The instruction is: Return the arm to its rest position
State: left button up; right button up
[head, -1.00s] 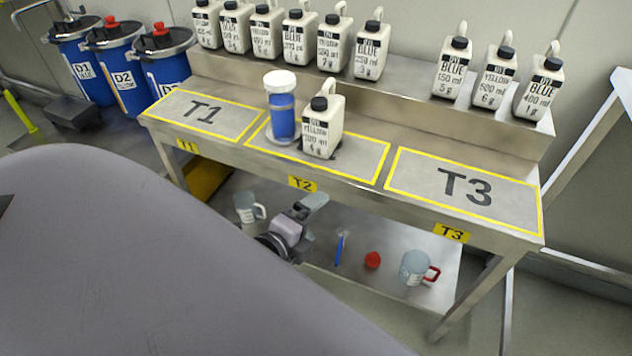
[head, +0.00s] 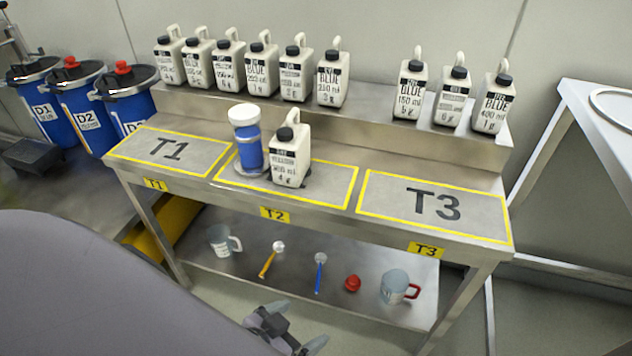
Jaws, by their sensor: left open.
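My left gripper (head: 296,346) shows at the bottom of the head view, low in front of the steel table. Its fingers are apart with nothing between them, and it touches nothing that I can see. My large grey arm link fills the lower left and hides part of the floor. My right gripper is not in view.
The steel table (head: 330,222) has marked areas T1 (head: 168,150), T2 and T3 (head: 432,206). A blue jar (head: 250,152) and a white bottle (head: 290,160) stand in T2. The lower shelf (head: 340,300) holds mugs, spoons and a red item. Blue drums (head: 82,112) stand left.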

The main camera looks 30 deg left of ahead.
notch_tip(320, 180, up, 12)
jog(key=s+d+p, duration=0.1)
jog(key=p, duration=1.3)
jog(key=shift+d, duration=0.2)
